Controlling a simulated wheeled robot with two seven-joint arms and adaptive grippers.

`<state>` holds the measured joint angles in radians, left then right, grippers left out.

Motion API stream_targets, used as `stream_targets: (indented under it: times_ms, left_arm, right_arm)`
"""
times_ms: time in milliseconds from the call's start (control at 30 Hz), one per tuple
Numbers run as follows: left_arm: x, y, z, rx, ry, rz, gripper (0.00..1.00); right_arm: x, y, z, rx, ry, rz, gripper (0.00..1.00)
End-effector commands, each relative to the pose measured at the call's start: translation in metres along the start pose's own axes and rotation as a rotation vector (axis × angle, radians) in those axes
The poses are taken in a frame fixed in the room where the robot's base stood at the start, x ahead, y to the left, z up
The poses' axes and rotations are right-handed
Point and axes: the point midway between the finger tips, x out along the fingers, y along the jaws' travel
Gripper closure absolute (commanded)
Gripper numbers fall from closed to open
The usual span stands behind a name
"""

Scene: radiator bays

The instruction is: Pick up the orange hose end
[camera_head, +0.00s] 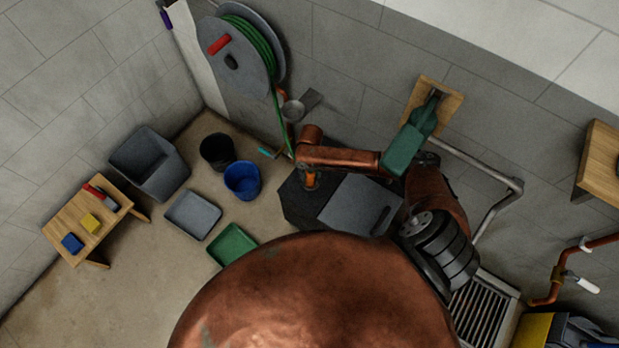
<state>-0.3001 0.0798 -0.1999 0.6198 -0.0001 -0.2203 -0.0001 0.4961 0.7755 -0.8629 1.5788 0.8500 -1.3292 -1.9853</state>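A small bright orange piece (310,180), which looks like the orange hose end, shows just below the tip of my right arm. My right gripper (309,170) is small and dark here, and seems to point down at the orange piece. The wrist above hides most of its fingers, so I cannot tell whether they are open or shut on it. My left gripper is out of view. A green hose (281,118) hangs from a grey wall reel (236,58) and runs down close to my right wrist.
Black (217,151) and blue (243,181) buckets, a grey bin (150,163), a grey tray (193,215) and a green tray (232,244) stand on the floor at left. A wooden bench (106,231) holds small items. A floor grate (481,312) lies at right.

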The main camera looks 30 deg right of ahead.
Motion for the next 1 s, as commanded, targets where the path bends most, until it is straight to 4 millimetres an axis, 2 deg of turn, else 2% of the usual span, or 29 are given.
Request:
stream_targets:
  times_ms: [33,133,433,1000]
  left_arm:
    - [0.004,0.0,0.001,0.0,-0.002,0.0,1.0]
    - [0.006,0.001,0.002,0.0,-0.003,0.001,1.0]
    - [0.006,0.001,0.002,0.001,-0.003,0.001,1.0]
    - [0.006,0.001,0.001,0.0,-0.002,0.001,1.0]
  right_arm:
    - [0.011,0.0,-0.001,0.001,0.003,-0.001,0.63]
    - [0.02,-0.001,-0.001,0.003,0.002,0.0,0.63]
    - [0.023,-0.002,0.0,0.003,-0.001,0.0,0.63]
    - [0.023,-0.002,0.0,0.003,0.0,0.0,1.0]
